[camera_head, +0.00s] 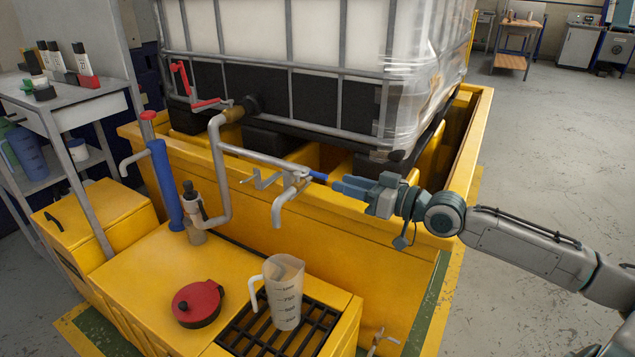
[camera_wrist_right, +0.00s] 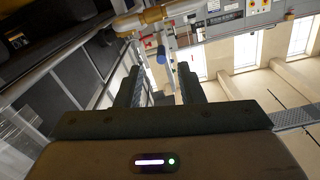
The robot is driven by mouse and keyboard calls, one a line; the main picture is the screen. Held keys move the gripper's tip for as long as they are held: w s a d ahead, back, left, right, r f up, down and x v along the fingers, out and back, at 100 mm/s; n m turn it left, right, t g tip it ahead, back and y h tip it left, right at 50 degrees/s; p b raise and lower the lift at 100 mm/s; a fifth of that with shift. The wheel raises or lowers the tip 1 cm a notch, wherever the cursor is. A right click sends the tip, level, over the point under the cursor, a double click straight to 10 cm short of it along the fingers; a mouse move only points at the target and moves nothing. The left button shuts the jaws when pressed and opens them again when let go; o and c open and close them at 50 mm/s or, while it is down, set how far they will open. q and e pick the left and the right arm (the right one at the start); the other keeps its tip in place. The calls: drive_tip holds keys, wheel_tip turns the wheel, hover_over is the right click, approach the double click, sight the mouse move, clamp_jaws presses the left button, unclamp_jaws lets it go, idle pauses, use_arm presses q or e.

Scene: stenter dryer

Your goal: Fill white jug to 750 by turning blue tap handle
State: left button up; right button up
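The white translucent jug (camera_head: 286,300) stands upright on a black grate, its handle to the left and dark scale marks facing me. I see no clear liquid level in it. The tap's grey spout (camera_head: 277,215) points down above the jug. The tap's blue handle (camera_head: 318,176) sticks out to the right, towards my right gripper (camera_head: 336,184). In the right wrist view the blue handle (camera_wrist_right: 161,56) shows in line with the gap between the two open fingers (camera_wrist_right: 160,78), seemingly just beyond their tips. My left gripper is not in view.
A red lid (camera_head: 197,302) lies left of the black grate (camera_head: 245,333). A blue pump tube (camera_head: 165,185) and grey pipework (camera_head: 222,170) stand behind. The large white tank (camera_head: 290,30) sits in a yellow tray (camera_head: 475,130). Floor at right is clear.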

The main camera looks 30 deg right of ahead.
sight(312, 174)
drive_tip(key=shift+b+x, duration=1.4)
drive_tip(key=shift+x, duration=1.55)
drive_tip(key=shift+p+x, duration=0.3)
drive_tip(key=shift+x, duration=1.1)
drive_tip(key=shift+a, duration=0.15)
clamp_jaws()
